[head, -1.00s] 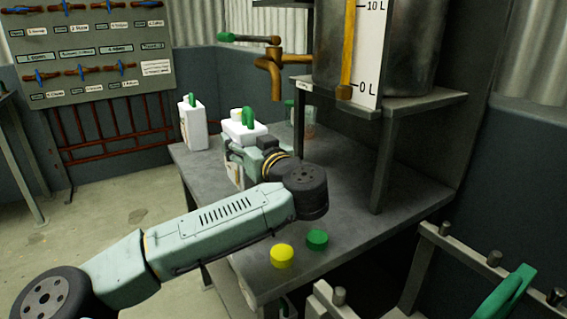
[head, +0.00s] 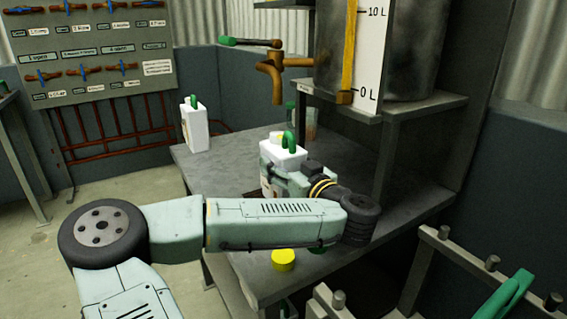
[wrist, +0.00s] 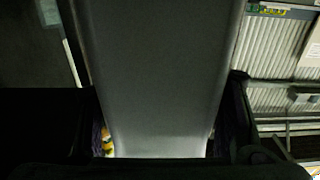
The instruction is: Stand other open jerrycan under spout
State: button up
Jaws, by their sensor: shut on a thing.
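My gripper (head: 272,178) is shut on a white jerrycan (head: 283,157) with a green handle and a yellowish top fitting, upright by the bench's middle. In the wrist view the jerrycan's grey side (wrist: 160,80) fills the space between the fingers. Whether its base touches the bench is hidden by my arm. The brass spout (head: 277,80), with a green-ended lever (head: 248,43), hangs behind it in the head view. Another white jerrycan (head: 194,127) with a green handle stands at the bench's far left. Whether either mouth is open is unclear.
A yellow cap (head: 283,260) lies at the bench's front; my arm mostly hides a green cap beside it. A shelf (head: 425,104) carries a steel tank (head: 408,45) with a level scale. The bench's right (head: 345,170) is clear.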

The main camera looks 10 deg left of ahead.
jog(key=shift+f, duration=0.1)
jog(key=o, duration=1.7)
jog(key=shift+b+v, duration=1.65)
jog(key=shift+v, duration=2.1)
